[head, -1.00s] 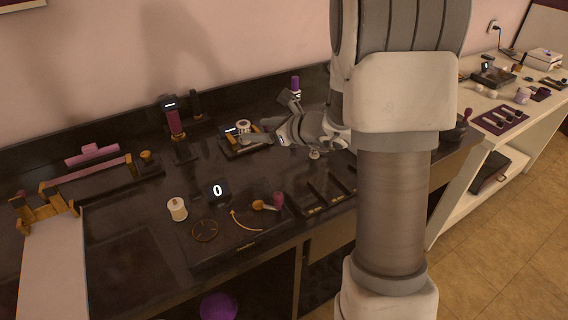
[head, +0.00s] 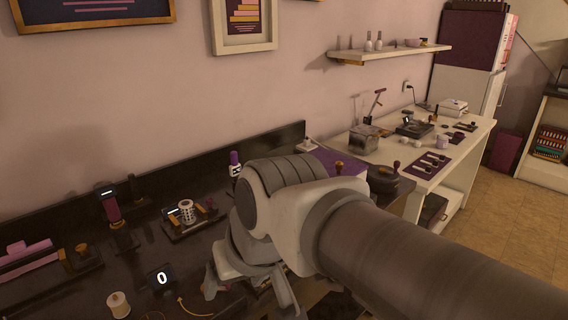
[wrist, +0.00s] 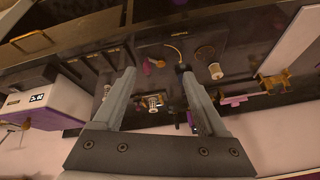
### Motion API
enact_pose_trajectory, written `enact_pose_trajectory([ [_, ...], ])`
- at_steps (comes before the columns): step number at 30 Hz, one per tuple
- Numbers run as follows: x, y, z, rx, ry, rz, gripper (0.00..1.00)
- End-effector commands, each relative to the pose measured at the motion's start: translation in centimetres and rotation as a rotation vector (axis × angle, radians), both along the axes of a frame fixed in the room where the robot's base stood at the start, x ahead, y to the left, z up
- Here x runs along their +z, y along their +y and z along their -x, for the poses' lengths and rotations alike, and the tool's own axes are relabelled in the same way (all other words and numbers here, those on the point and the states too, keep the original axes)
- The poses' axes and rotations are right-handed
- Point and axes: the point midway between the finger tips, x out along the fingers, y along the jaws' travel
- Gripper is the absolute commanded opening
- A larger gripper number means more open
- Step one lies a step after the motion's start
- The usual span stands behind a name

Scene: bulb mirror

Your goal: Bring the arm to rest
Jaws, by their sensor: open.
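My arm crosses the head view from the lower right, its elbow raised over the dark counter (head: 60,300). My gripper (wrist: 160,88) shows in the wrist view with two long grey fingers spread wide and nothing between them in their grip. The counter lies beyond and below the fingers, and the picture there is turned over. In the head view the gripper's fingertips are hidden or cut off at the lower edge.
On the counter stand a white spool (head: 119,305), a small display reading 0 (head: 161,279), a caged cylinder device (head: 187,213) and a purple-capped bottle (head: 234,165). A dark round pot (head: 383,180) is right of my elbow. A white table (head: 455,165) stands further right.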

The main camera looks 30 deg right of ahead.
Motion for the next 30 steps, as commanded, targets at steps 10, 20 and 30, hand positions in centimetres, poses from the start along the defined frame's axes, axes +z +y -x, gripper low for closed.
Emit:
enact_pose_trajectory([
  [10,0.3,-1.6,0.9,0.075,-0.041,0.139,0.75],
  [20,1.9,-1.5,0.9,0.073,-0.041,0.136,0.75],
  [30,9.4,-1.5,1.0,0.073,-0.041,0.135,0.75],
])
